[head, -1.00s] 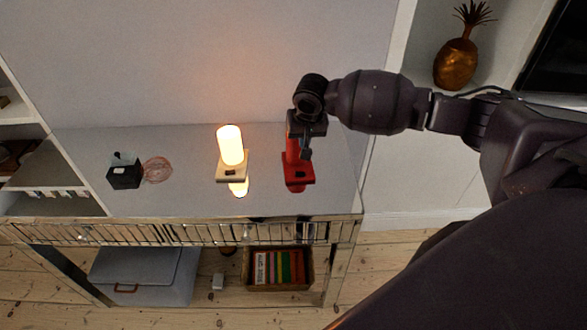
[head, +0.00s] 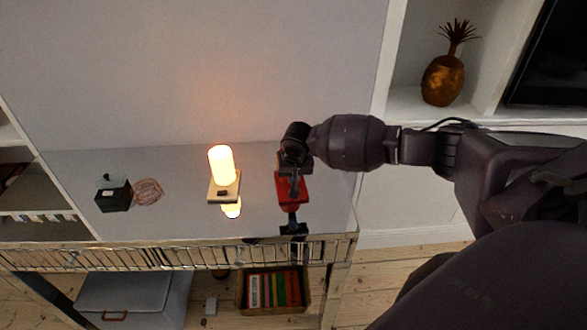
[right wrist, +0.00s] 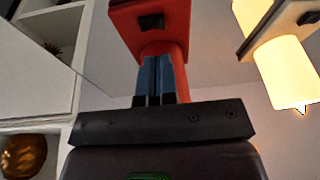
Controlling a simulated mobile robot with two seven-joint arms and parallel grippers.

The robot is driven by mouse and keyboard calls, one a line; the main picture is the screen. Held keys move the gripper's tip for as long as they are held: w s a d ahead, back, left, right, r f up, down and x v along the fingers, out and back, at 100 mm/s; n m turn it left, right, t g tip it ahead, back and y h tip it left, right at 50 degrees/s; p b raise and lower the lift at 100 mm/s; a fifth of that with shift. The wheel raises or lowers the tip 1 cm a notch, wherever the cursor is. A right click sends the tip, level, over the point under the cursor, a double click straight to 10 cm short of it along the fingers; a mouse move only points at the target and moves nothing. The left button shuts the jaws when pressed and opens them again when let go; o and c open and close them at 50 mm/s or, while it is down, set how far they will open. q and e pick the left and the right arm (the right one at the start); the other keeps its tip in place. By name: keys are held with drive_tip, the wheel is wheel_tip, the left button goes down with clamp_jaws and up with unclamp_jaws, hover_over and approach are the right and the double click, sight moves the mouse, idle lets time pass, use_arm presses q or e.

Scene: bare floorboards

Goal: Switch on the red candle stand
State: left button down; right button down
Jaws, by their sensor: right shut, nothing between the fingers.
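The red candle stand (head: 304,190) stands on the glossy cabinet top near its right end, and I see no glow on it. My right gripper (head: 293,192) is in front of it and hides its candle and part of its base. In the right wrist view the red stand (right wrist: 178,22) shows its base with a small black switch (right wrist: 151,22). The shut, empty fingers of my right gripper (right wrist: 154,58) point toward the base, just short of the switch in the picture; I cannot tell whether they touch the stand. My left gripper is out of view.
A lit candle on a pale stand (head: 222,188) stands left of the red one. A black box (head: 114,195) and a pinkish wire object (head: 148,191) are further left. The cabinet top (head: 180,220) is clear between them. A golden pineapple (head: 442,80) sits on a shelf at right.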

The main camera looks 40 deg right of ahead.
drive_tip(key=shift+w+a+f, duration=0.1)
drive_tip(key=shift+f, duration=1.1)
drive_tip(key=shift+w+a+f, duration=0.1)
drive_tip(key=shift+f, duration=1.1)
